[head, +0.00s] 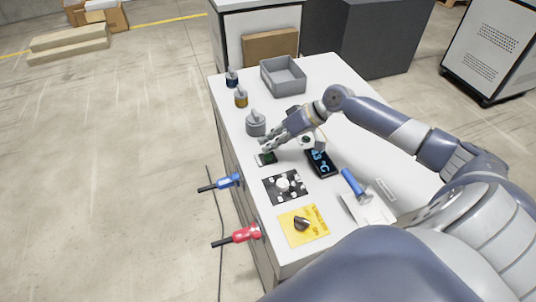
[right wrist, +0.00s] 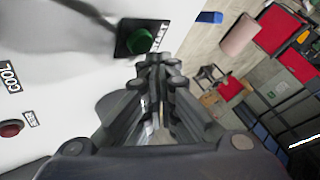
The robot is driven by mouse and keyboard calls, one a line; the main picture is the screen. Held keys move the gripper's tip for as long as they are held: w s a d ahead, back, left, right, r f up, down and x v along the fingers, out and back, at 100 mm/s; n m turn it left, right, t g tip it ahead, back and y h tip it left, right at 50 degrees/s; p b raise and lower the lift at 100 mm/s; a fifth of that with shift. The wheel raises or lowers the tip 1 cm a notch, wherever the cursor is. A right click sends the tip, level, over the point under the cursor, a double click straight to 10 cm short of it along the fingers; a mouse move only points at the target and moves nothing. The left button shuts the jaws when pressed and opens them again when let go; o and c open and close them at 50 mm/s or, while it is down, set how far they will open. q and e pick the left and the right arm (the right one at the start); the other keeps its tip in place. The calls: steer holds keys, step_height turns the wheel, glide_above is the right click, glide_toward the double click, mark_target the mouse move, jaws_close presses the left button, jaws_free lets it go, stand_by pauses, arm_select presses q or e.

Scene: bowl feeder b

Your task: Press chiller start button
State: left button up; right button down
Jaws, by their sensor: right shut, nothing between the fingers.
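The green start button (right wrist: 140,41) sits on a small black square base with a partly hidden label, on a white surface in the right wrist view. In the head view the small dark button base (head: 266,158) is near the left edge of the white table. My right gripper (head: 267,146) is shut and empty. Its fingertips (right wrist: 158,62) show just below the green button in the right wrist view. I cannot tell whether they touch it. My left gripper is not in view.
A red button (right wrist: 11,129) and a "COOL" label (right wrist: 10,78) lie to the left in the wrist view. A dark display (head: 321,163), a black panel (head: 285,186), a yellow sheet (head: 316,234) and a grey knob (head: 256,124) are close by on the table (head: 235,150).

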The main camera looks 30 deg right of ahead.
steer(key=shift+r+p, duration=2.1)
steer(key=shift+r, duration=0.4)
steer(key=shift+f, duration=0.1)
